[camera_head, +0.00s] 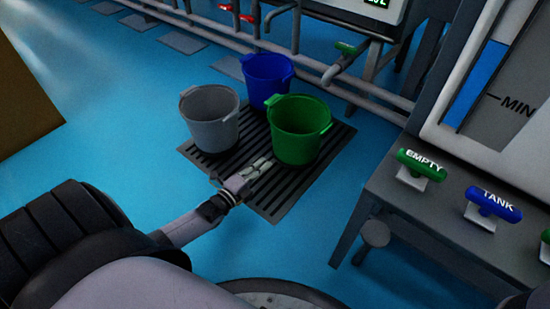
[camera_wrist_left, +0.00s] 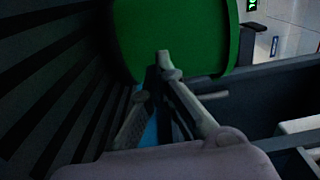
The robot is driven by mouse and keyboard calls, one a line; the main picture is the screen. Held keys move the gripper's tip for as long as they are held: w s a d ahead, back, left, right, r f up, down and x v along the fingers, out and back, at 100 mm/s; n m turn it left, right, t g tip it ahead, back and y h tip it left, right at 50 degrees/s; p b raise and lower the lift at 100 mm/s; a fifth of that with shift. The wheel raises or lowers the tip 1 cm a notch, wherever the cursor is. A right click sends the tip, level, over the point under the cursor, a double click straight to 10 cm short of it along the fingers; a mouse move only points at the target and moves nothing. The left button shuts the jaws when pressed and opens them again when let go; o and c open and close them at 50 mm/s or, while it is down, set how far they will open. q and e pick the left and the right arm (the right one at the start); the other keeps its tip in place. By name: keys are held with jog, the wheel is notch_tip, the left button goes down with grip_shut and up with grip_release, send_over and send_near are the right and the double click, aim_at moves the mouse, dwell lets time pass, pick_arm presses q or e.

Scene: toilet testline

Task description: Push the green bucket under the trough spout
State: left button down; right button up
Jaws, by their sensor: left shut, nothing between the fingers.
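The green bucket (camera_head: 299,130) stands upright on a dark slatted grate (camera_head: 283,200), at its right side. It fills the top of the left wrist view (camera_wrist_left: 175,35). My left gripper (camera_head: 264,165) is low over the grate, at the near left side of the green bucket. It is shut and empty, with its fingers (camera_wrist_left: 155,78) pointing toward the bucket's lower wall. I cannot tell whether the fingertips touch it. A grey bent spout (camera_head: 332,77) with a green valve handle (camera_head: 345,48) hangs behind and right of the green bucket. My right gripper is not in view.
A blue bucket (camera_head: 266,80) and a grey bucket (camera_head: 210,120) share the grate. Pipes (camera_head: 310,62) run behind them. A metal bench (camera_head: 450,215) with green EMPTY (camera_head: 421,163) and blue TANK (camera_head: 494,203) handles is at right. Blue floor (camera_head: 110,150) is clear at left.

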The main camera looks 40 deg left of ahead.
aim_at(281, 150)
pick_arm(q)
jog(key=w+b, duration=0.1)
jog(key=w, duration=0.1)
jog(key=w+b, duration=0.1)
jog(key=w, duration=0.1)
jog(key=shift+w+d+f+b, duration=0.2)
jog(key=shift+w+b, duration=0.1)
jog(key=shift+b, duration=0.1)
jog(key=shift+w+d+r+b, duration=0.1)
jog(key=shift+w+r+b, duration=0.1)
jog(key=shift+w+b, duration=0.55)
jog(key=shift+w, duration=0.2)
